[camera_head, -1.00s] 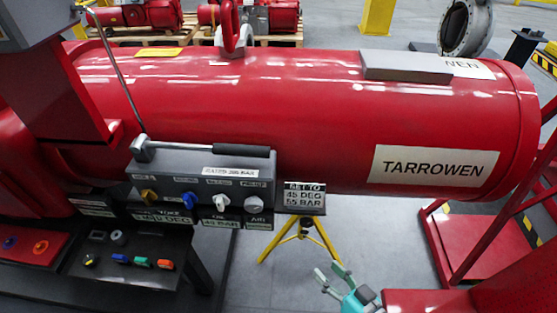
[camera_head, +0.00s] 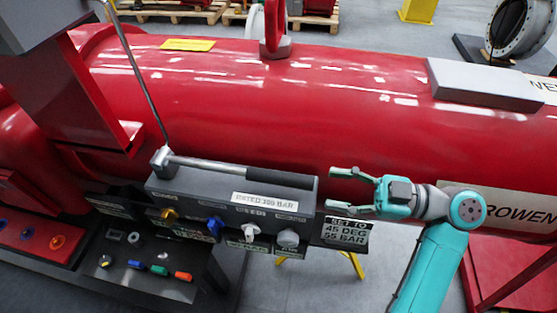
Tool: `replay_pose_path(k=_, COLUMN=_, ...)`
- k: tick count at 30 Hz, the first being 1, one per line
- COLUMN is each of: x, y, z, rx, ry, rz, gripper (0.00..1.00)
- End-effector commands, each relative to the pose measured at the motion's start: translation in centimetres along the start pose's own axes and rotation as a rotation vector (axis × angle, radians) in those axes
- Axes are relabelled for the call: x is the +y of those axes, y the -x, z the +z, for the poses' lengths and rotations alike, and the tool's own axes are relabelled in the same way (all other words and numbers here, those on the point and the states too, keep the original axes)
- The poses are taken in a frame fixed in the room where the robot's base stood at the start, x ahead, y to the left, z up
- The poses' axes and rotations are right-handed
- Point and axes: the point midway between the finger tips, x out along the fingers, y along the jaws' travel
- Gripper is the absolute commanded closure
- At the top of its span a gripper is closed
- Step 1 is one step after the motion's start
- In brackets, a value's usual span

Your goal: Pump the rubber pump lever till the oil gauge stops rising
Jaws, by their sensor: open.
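The pump lever (camera_head: 215,167) lies along the top of a dark grey pump box (camera_head: 195,192). Its metal rod starts at a pivot block at the left. Its black rubber grip (camera_head: 283,179) points right, ending near the box's right edge. My gripper (camera_head: 331,187) is open and empty, just right of the grip's end, with its fingers pointing left toward it. It appears apart from the grip. The oil gauge's reading is not visible; small labels under the box are too blurred to read fully.
A large red cylinder (camera_head: 300,100) lies behind the box. Blue (camera_head: 214,225), yellow and white knobs stick out of the box's front. A sign (camera_head: 345,232) reads "SET TO 45 DEG 55 BAR". A thin metal pipe rises beside the pivot.

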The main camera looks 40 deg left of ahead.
Motion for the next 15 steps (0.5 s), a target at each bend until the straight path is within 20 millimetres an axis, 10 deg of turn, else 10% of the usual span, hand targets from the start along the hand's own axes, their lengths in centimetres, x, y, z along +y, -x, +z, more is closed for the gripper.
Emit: replay_pose_path(k=15, x=-0.1, y=-6.8, z=-0.1, rx=0.002, ry=0.003, rz=-0.008, gripper=0.47)
